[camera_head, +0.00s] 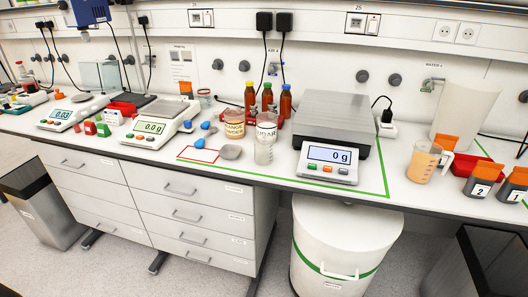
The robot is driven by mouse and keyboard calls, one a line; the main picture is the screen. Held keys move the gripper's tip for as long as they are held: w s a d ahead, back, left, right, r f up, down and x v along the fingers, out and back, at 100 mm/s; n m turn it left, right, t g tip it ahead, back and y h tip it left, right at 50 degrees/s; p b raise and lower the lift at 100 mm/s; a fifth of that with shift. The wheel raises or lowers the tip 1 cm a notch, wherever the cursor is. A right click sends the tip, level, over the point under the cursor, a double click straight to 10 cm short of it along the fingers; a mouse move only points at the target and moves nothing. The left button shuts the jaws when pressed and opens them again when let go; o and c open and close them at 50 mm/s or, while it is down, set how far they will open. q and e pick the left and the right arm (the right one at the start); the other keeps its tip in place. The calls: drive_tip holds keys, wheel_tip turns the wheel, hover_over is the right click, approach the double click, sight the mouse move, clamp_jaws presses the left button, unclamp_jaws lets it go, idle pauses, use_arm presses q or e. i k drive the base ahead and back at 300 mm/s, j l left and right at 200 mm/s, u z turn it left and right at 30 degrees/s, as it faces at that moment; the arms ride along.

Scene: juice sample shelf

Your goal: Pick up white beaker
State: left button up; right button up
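A large whitish, cup-shaped vessel (465,112) stands upright at the back right of the bench and is the most likely white beaker. A smaller clear beaker (263,154) stands near the bench's front edge, left of the large scale. It partly hides a jar labelled SUGAR (267,133) just behind it. A jug with a handle and orange liquid (422,162) stands in front of the whitish vessel. Neither of my grippers shows in the head view, and nothing is being held there.
A large scale (329,158) reading 0 g fills the middle of the bench. Small dark containers with orange contents (478,187) stand at the right. Smaller scales (148,128) are at the left. A white bin (335,240) stands below the bench.

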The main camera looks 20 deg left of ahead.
sight(263, 143)
drive_tip(key=i+l+u, duration=0.25)
drive_tip(key=i+l, duration=0.2)
drive_tip(key=i, duration=0.15)
drive_tip(key=i+l+u, duration=0.3)
drive_tip(key=i+l, duration=0.25)
drive_tip(key=l+u, duration=0.15)
drive_tip(key=u, duration=0.15)
drive_tip(key=i+l+z, duration=0.2)
